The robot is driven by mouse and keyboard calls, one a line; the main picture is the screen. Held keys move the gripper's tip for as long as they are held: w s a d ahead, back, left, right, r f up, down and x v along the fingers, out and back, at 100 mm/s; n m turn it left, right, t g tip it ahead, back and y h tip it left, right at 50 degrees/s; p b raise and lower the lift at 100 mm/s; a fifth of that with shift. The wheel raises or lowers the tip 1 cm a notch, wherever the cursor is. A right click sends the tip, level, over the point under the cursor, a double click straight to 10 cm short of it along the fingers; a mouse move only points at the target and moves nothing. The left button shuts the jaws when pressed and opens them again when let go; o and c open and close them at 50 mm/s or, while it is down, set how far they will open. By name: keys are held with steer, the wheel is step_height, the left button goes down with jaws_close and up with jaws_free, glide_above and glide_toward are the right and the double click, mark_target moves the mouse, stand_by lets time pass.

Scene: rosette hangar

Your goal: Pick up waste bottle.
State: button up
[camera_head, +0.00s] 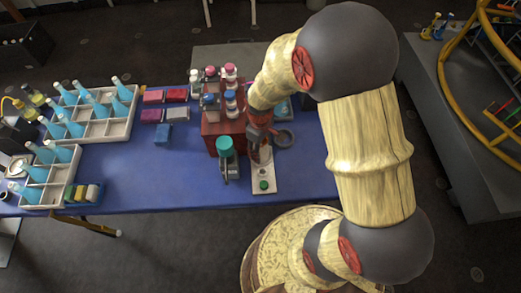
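No bottle carries a readable waste label, so I cannot tell which one is the waste bottle. Small bottles with pink, blue and white caps (231,86) stand on a dark red box (213,131) on the blue table (140,185). A teal-topped item (225,144) stands in front of the box. A yellowish bottle (36,97) stands at the table's far left. My gripper (261,156) points down just right of the red box, above a pale tray (264,181). My arm covers part of it; its opening and anything between its fingers cannot be made out.
White racks (118,127) with several light-blue pointed bottles fill the table's left side. Pink, red and blue blocks (154,97) lie mid-table. A dark ring (285,138) lies right of my gripper. A grey bench with yellow hoops (450,105) stands at right. The front middle-left table is clear.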

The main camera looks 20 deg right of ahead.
steer(key=c, duration=0.5)
